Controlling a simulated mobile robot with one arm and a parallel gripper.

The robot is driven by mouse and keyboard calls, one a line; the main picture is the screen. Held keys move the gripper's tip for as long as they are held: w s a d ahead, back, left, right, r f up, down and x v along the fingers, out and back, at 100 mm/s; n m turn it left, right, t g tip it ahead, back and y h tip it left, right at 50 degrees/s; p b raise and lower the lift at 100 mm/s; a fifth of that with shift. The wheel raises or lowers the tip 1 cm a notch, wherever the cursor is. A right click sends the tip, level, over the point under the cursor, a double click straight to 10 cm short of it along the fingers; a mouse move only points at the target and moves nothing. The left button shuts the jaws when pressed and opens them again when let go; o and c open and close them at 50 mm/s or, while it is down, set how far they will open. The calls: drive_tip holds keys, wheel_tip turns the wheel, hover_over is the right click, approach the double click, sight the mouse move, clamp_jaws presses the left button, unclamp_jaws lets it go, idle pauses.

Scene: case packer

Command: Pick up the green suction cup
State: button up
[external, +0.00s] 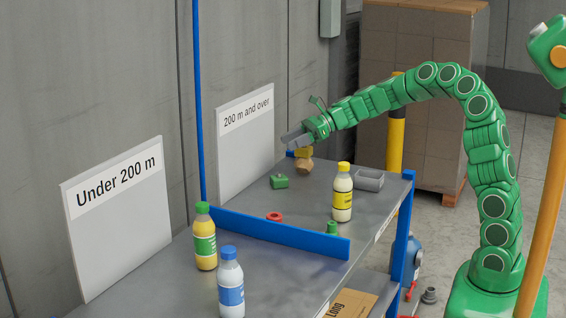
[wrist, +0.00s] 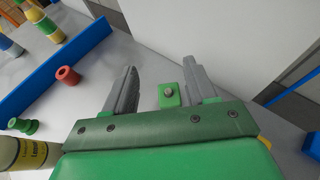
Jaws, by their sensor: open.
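The green suction cup (external: 332,228), as I take it, is a small ribbed, spool-shaped piece on the table by the blue divider, near the bottle with the yellow label. In the wrist view it lies at the left edge (wrist: 22,126), outside my fingers. My gripper (external: 292,137) is above the far part of the table, away from the cup. In the wrist view my gripper (wrist: 160,68) is open with nothing held. A green block with a grey knob (wrist: 168,96) shows between the fingers, on the table below; it also shows in the external view (external: 279,182).
A red ring-like piece (external: 273,217) lies near the blue divider (external: 280,232). A yellow-labelled bottle (external: 342,195) and a grey tray (external: 369,181) stand at the right. A brown and yellow object (external: 304,165) shows below my gripper. Two bottles stand beyond the divider. White sign boards line the wall.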

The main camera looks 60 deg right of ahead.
drive_tip(key=w+a+r+n+t+h, duration=0.1)
drive_tip(key=w+a+r+n, duration=0.1)
drive_tip(key=a, duration=0.6)
drive_tip(key=w+a+r+n+t+h, duration=0.1)
drive_tip(key=a+r+n, duration=0.1)
drive_tip(key=a, duration=0.6)
drive_tip(key=s+a+n+h, duration=0.3)
drive_tip(key=s+a+n, duration=0.25)
drive_tip(key=a, duration=0.85)
drive_tip(key=s+a+f+n+h, duration=0.1)
drive_tip(key=s+a+n+h, duration=0.15)
drive_tip(key=s, duration=0.35)
drive_tip(key=s+a+f+n+h, duration=0.2)
drive_tip(key=s+n, duration=0.1)
drive_tip(key=s, duration=0.4)
drive_tip(key=s+d+n+h, duration=0.2)
drive_tip(key=s+n, duration=0.2)
drive_tip(key=s, duration=0.4)
drive_tip(key=s+d+n+h, duration=0.3)
drive_tip(key=s+n, duration=0.1)
drive_tip(key=s, duration=0.4)
approach(333, 224)
drive_tip(key=x, duration=0.2)
drive_tip(key=shift+w+d+r, duration=0.1)
drive_tip(key=shift+w, duration=0.35)
drive_tip(key=shift+f+x, duration=0.2)
drive_tip(key=shift+x, duration=2.65)
drive_tip(key=shift+w+d+f+m, duration=0.3)
drive_tip(key=shift+w+d+f, duration=0.2)
drive_tip(key=shift+w, duration=0.2)
